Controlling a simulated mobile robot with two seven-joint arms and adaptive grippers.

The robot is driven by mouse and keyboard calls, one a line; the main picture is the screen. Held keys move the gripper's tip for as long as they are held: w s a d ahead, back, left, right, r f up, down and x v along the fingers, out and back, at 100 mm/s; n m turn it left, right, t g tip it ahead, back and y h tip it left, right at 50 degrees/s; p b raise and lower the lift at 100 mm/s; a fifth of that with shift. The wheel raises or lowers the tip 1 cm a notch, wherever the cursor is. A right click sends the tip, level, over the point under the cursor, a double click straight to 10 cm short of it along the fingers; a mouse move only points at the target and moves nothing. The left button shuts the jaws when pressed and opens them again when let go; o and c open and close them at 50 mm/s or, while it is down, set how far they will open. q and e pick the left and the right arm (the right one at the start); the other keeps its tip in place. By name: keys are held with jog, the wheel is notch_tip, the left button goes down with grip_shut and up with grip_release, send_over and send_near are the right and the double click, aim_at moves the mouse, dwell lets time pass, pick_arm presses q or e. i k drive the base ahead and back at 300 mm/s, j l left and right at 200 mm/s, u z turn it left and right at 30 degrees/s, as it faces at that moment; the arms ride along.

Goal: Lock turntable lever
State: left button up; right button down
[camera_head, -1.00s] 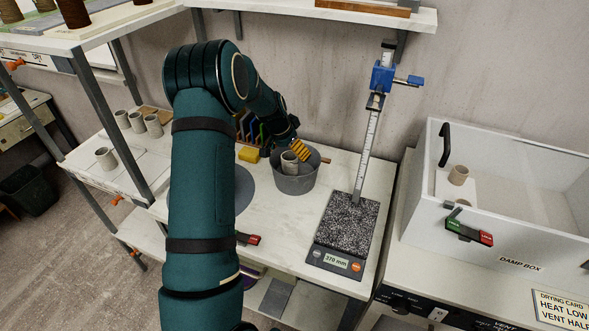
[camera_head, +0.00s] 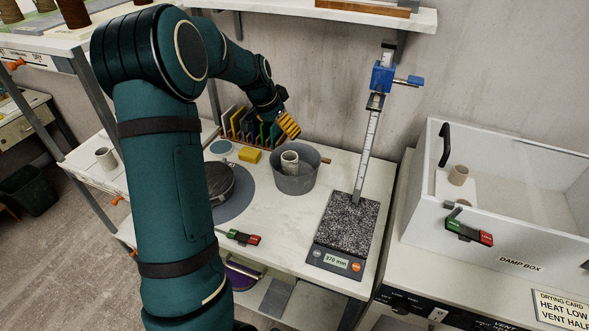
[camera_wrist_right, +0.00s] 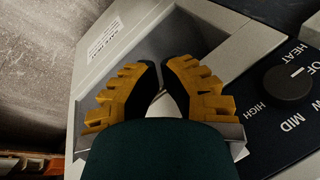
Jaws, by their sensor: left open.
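The turntable (camera_head: 234,198) is a grey disc on the white bench, partly hidden behind my left arm, with a dark round piece (camera_head: 222,180) on it. The lever (camera_head: 243,237), with green and red ends, sits at the bench's front edge below the turntable. My left gripper (camera_head: 289,127), with yellow fingers, is open and empty above the back of the bench, near the grey bucket and well apart from the lever. In the right wrist view, my right gripper (camera_wrist_right: 161,72) has a gap between its yellow fingers and holds nothing, over a pale box-like surface.
A yellow block (camera_head: 250,156) and coloured upright pieces lie beyond. A height gauge (camera_head: 367,150) stands right. The damp box (camera_head: 430,205) has its own red-green latch (camera_head: 469,229).

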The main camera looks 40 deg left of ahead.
aim_at(253, 241)
jog(key=k, duration=1)
